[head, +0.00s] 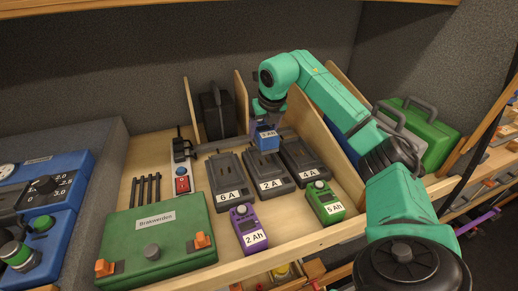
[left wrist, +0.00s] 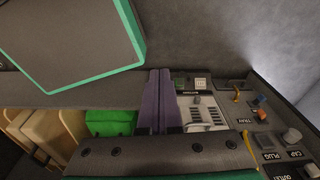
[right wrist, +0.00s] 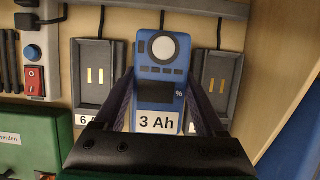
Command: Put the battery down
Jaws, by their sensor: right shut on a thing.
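The blue battery labelled 3 Ah (head: 266,139) is between the fingers of my right gripper (head: 268,122), which is shut on it. In the right wrist view the battery (right wrist: 158,95) shows upright between the fingers, label toward the camera. It is in front of the upper end of the middle charger, marked 2 A (head: 270,183); whether it touches is unclear. The charger marked 6 A (head: 228,180) is to the left and the one marked 4 A (head: 306,165) to the right. My left gripper (left wrist: 160,100) is away from the battery, its fingers together and empty.
A purple 2 Ah battery (head: 244,220) and a green 5 Ah battery (head: 320,196) stand in front of the chargers. A green case (head: 165,232) lies at the front left. A red-switched power strip (head: 182,183) is left of the chargers. Wooden dividers (head: 242,100) stand behind.

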